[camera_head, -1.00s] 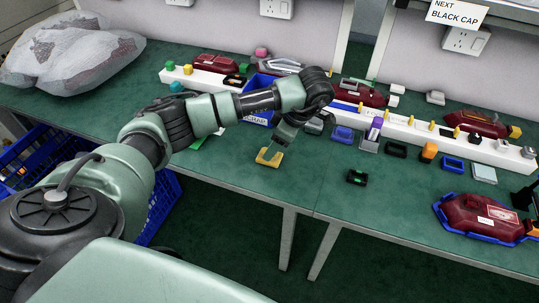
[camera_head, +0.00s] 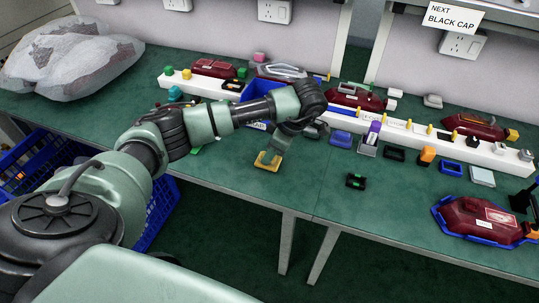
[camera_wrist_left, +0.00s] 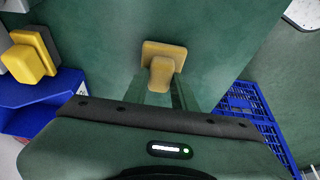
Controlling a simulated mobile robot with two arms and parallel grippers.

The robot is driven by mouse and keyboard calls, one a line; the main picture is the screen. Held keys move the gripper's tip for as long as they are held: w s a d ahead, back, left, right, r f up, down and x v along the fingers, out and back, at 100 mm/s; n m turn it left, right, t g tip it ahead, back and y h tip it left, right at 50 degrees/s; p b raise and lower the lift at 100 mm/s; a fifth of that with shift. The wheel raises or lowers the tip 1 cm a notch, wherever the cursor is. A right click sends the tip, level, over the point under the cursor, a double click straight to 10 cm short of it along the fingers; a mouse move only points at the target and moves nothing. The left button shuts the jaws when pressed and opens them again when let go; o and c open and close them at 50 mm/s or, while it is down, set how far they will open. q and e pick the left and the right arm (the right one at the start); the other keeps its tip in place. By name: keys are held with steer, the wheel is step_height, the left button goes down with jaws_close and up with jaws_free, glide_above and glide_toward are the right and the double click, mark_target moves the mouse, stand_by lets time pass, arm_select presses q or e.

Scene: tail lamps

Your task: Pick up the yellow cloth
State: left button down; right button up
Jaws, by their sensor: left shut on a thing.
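The yellow cloth (camera_head: 267,163) is a small dull-yellow piece near the front edge of the green table, below my left gripper (camera_head: 275,148). In the left wrist view the cloth (camera_wrist_left: 160,65) has a wide far part and a narrower near part between the fingers. My left gripper is shut on it. The fingers point down from the wrist and partly hide it. I cannot tell whether the cloth still touches the table. My right gripper is not in view.
A blue bin (camera_head: 257,86) stands behind my left arm. A white rail (camera_head: 405,132) with yellow pegs runs along the back. A small black-and-green box (camera_head: 356,181) lies to the right. A red lamp in a blue tray (camera_head: 447,226) lies farther right. The table front between is clear.

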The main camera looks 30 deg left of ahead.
arm_select(q)
step_height(320, 180, up, 20)
steer(key=p, duration=0.3)
steer(key=c, duration=2.1)
jaws_free()
steer(key=shift+f, duration=0.15)
jaws_close()
